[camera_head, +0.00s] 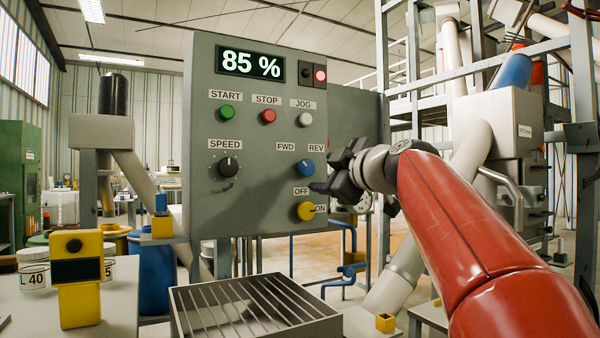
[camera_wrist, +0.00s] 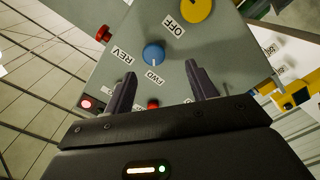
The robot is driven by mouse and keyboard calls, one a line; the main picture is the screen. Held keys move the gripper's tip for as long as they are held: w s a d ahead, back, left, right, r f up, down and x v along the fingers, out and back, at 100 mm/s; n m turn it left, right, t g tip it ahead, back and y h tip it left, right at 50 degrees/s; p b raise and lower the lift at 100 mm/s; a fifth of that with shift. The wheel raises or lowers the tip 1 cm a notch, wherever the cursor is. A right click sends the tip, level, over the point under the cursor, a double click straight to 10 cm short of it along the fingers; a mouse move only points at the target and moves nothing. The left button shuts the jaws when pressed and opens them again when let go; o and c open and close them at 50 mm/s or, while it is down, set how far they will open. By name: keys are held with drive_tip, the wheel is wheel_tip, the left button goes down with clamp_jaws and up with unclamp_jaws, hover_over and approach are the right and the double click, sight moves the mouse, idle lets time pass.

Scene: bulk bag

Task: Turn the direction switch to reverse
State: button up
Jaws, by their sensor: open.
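The direction switch is a blue round knob (camera_head: 306,167) on the grey control panel (camera_head: 205,130), below the FWD and REV labels. In the wrist view the knob (camera_wrist: 154,52) lies just beyond the fingertips, and its pale pointer mark faces the FWD label (camera_wrist: 155,77). The REV label (camera_wrist: 108,54) is to its left there. My gripper (camera_head: 323,172) is at the right of the knob in the head view. In the wrist view my gripper (camera_wrist: 160,72) is open and empty, with the knob roughly between the fingers' lines and apart from them.
A yellow OFF/ON knob (camera_head: 305,211) sits below the switch. The JOG button (camera_head: 306,118), STOP button (camera_head: 268,116) and SPEED knob (camera_head: 229,167) are nearby. A slatted metal tray (camera_head: 180,318) stands below the panel. A yellow device (camera_head: 80,305) stands at left.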

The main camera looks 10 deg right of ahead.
sight(307, 168)
drive_tip(key=p+x, duration=0.2)
drive_tip(key=x, duration=0.1)
drive_tip(key=r+p+x, duration=0.1)
drive_tip(key=p+x, duration=0.1)
drive_tip(key=x, duration=0.1)
drive_tip(key=shift+w+d+r, duration=0.15)
drive_tip(key=shift+w+r, duration=0.1)
drive_tip(key=shift+w, duration=0.05)
drive_tip(key=shift+w+a+f+p, duration=0.25)
drive_tip(key=shift+w+p, duration=0.1)
drive_tip(key=shift+w, duration=0.35)
drive_tip(key=c, duration=1)
